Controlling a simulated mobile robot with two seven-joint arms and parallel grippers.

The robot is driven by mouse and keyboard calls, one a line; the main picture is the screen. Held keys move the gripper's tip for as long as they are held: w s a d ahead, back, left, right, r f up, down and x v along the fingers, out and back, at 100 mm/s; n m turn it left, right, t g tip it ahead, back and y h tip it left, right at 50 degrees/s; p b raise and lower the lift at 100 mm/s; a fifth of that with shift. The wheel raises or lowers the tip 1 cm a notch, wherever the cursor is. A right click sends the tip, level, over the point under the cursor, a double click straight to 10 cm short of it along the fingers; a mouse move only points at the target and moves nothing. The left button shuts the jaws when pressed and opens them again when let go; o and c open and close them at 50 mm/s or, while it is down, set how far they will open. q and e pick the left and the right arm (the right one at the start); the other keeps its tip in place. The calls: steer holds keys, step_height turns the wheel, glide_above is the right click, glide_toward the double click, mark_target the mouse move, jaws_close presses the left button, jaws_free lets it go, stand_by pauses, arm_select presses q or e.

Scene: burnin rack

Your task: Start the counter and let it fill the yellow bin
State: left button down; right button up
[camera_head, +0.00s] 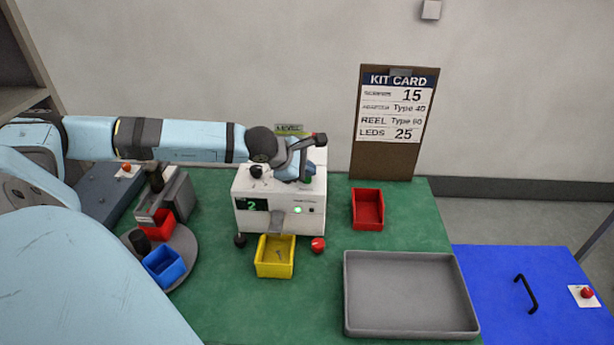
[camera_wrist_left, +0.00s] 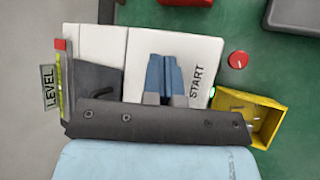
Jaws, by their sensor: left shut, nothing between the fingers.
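The counter (camera_head: 310,205) is a white box on the green table, with a green "2" on its display (camera_head: 252,205) and a lit green lamp. Its chute points down at the yellow bin (camera_head: 274,270), which stands right in front and holds a few small pieces. The bin also shows in the left wrist view (camera_wrist_left: 277,104). My left gripper (camera_head: 306,178) is over the counter's top. In the left wrist view its blue fingers (camera_wrist_left: 163,75) are shut and empty, beside the word START (camera_wrist_left: 196,82). The fingers hide whatever lies beneath them. My right gripper is not in view.
A red knob (camera_head: 318,245) and a dark knob (camera_head: 240,240) flank the yellow bin. A red bin (camera_head: 368,225) and a grey tray (camera_head: 410,334) are to the right. A round turntable (camera_head: 186,273) carries red and blue bins at left. A kit card (camera_head: 391,110) stands behind.

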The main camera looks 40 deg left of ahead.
mark_target(307, 179)
arm_select(q)
steer(key=shift+r, duration=0.6)
steer(key=shift+r, duration=0.1)
steer(key=shift+r+p, duration=0.6)
steer(key=shift+r, duration=1.8)
steer(key=shift+s, duration=0.1)
